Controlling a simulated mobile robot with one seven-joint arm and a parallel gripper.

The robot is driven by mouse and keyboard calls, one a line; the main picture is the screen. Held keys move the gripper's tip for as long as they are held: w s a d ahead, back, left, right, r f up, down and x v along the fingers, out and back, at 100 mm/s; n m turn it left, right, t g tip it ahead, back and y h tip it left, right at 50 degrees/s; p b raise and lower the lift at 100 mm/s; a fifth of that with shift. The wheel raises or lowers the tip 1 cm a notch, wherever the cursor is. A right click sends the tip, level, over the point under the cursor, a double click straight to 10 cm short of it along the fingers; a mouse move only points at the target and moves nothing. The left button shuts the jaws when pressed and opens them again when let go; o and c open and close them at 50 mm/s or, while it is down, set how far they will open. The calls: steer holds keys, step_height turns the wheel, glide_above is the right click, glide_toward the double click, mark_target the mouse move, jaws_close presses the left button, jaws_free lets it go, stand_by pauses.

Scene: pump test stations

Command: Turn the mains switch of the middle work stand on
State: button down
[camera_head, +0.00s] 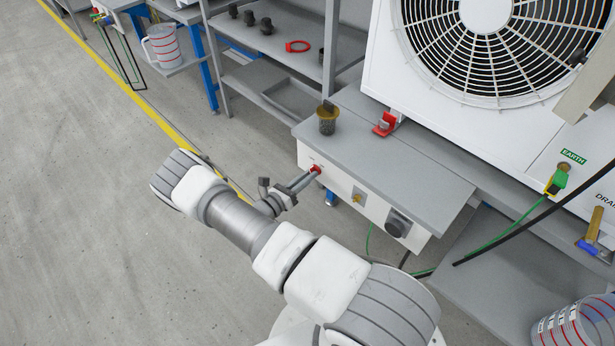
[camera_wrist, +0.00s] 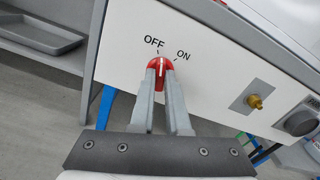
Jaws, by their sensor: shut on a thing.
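The mains switch is a red rotary knob (camera_wrist: 160,64) on the white front panel of the work stand, under the printed words OFF and ON. Its white mark points roughly up, closer to the OFF tick than to the ON tick. My gripper (camera_wrist: 161,80) is shut on the knob, one finger on each side, and the fingers hide its lower part. In the head view my gripper (camera_head: 312,174) reaches the red switch (camera_head: 316,168) at the left end of the panel (camera_head: 343,190).
A large fan unit (camera_head: 480,50) stands behind. Open floor (camera_head: 90,230) lies left.

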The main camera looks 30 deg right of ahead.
steer(key=shift+m, duration=4.8)
steer(key=c, duration=0.9)
jaws_free()
steer(key=shift+a, duration=0.1)
steer(key=p+v, duration=0.2)
steer(key=v, duration=1.5)
steer(key=shift+a+p, duration=0.15)
steer(key=shift+p, duration=0.2)
